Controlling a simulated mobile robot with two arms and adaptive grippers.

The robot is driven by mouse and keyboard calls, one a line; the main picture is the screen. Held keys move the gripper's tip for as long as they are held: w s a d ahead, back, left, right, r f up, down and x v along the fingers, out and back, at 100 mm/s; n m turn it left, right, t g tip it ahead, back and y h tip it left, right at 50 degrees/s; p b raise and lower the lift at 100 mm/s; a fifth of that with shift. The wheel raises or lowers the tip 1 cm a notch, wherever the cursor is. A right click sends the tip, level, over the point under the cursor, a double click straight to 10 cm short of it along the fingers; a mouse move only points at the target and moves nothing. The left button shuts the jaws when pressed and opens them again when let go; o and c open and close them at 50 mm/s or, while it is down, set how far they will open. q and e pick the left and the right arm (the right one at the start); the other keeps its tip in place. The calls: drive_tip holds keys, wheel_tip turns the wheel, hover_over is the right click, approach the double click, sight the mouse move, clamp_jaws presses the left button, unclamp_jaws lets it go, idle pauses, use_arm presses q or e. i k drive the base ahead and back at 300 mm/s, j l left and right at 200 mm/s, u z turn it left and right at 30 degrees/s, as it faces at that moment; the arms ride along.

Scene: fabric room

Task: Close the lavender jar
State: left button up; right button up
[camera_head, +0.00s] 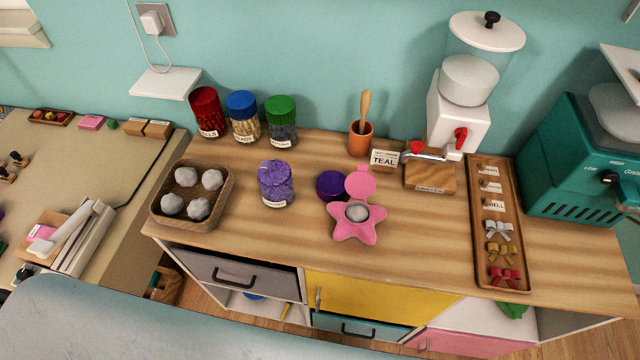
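The lavender jar (276,188) stands upright on the wooden counter, left of its middle. It is clear, filled with purple bits, and has a white label low on its front. Its top is uncovered, with the purple filling showing. A round purple lid (328,187) lies on the counter to the right of the jar, apart from it. Neither of my grippers is in view.
A pink star-shaped container (345,228), its lid raised, stands close to the purple lid. A basket of grey balls (157,212) is left of the jar. Jars with red (205,97), blue (241,101) and green (280,105) lids stand behind. The wooden counter (420,235) is clear right of the star.

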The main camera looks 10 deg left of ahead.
sight(277, 187)
drive_tip(key=j+z, duration=0.25)
drive_tip(key=k+j+z, duration=0.25)
drive_tip(key=j, duration=0.15)
drive_tip(key=j+z, duration=0.25)
drive_tip(key=k+j, duration=0.05)
drive_tip(key=j, duration=0.05)
